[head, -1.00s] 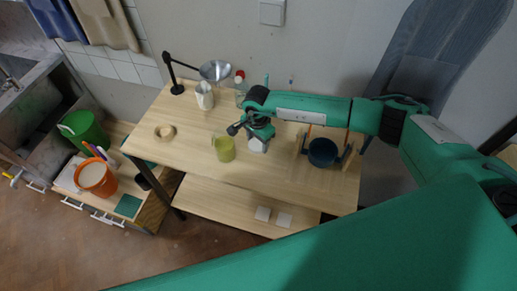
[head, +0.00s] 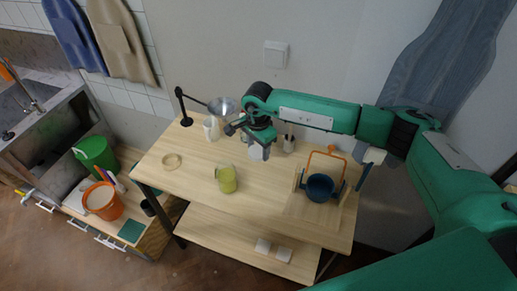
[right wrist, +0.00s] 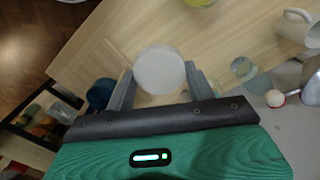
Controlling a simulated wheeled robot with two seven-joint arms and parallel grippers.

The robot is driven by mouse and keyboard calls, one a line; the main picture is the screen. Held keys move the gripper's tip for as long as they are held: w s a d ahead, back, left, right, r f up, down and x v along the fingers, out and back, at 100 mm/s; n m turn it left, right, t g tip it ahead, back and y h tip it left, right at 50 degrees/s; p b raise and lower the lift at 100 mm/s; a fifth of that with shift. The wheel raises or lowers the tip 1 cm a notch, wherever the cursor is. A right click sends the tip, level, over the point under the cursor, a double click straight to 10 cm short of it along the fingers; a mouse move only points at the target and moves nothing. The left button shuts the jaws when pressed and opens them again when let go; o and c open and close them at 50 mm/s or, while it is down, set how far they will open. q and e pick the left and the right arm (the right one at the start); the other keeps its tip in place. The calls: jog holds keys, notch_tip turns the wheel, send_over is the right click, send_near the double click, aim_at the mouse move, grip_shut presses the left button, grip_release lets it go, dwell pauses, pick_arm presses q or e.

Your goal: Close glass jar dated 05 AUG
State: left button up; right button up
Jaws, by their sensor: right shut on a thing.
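A glass jar with yellow-green contents (head: 227,181) stands on the wooden table; I cannot read any date on it. Part of it shows at the top edge of the right wrist view (right wrist: 198,2). My right gripper (head: 258,148) is above the table, to the right of and behind this jar in the head view. It is shut on a pale round lid-like thing (right wrist: 160,70), which sits between its two fingers in the right wrist view. The fingers hide its sides, and I cannot tell what is beneath it. My left gripper is not in view.
A dark blue pot (head: 320,187) stands at the table's right. A tape ring (head: 172,161), a white pitcher (head: 211,129) and a lamp or magnifier (head: 221,106) are at the left and back. The table (head: 200,172) is clear around the jar. Buckets (head: 103,202) stand lower left.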

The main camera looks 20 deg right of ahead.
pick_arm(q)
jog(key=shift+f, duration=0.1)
